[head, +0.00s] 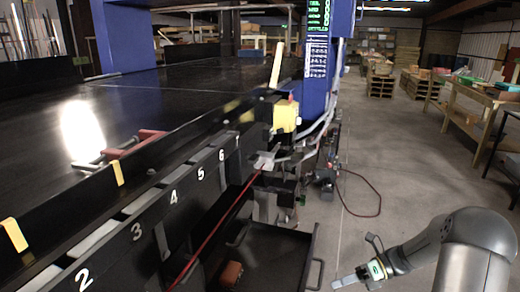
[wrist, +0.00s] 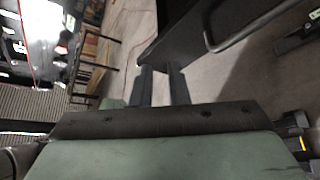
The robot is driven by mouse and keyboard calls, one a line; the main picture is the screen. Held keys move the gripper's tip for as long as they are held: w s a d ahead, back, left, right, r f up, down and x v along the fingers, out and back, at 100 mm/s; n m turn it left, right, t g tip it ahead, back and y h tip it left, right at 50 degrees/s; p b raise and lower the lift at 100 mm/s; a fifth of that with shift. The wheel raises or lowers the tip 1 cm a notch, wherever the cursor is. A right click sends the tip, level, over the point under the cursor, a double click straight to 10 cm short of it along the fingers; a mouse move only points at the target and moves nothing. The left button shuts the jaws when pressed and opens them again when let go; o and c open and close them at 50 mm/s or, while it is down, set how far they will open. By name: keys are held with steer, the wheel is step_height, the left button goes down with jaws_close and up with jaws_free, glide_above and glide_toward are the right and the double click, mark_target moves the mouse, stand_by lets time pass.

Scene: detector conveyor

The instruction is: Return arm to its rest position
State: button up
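My arm (head: 440,248) reaches in from the lower right of the head view, bent low over the concrete floor. My gripper (head: 345,282) points left at its end, to the right of an open black bin. In the wrist view my gripper (wrist: 161,72) shows two dark fingers with a gap between them and nothing held. Floor shows through the gap.
The open black bin (head: 270,248) with a handle holds a reddish-brown object (head: 231,273). A red clamp-like object (head: 135,144) lies on the black conveyor (head: 150,85). A cable (head: 365,205) loops on the floor. Tables (head: 470,110) stand right; the aisle is clear.

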steer(key=s+a+r+n+h+p, duration=0.3)
steer(key=s+r+n+h, duration=0.4)
steer(key=s+n, duration=0.4)
steer(key=s+a+r+n+t+h+p, duration=0.1)
steer(key=s+a+r+n+h+p, duration=0.3)
steer(key=s+r+n, duration=0.6)
steer(key=s+a+n+h, duration=0.2)
steer(key=n+h, duration=0.1)
steer(key=n, duration=0.4)
steer(key=shift+a+r+n+t, duration=0.15)
steer(key=shift+r+n+t, duration=0.1)
steer(key=shift+n+t, duration=0.05)
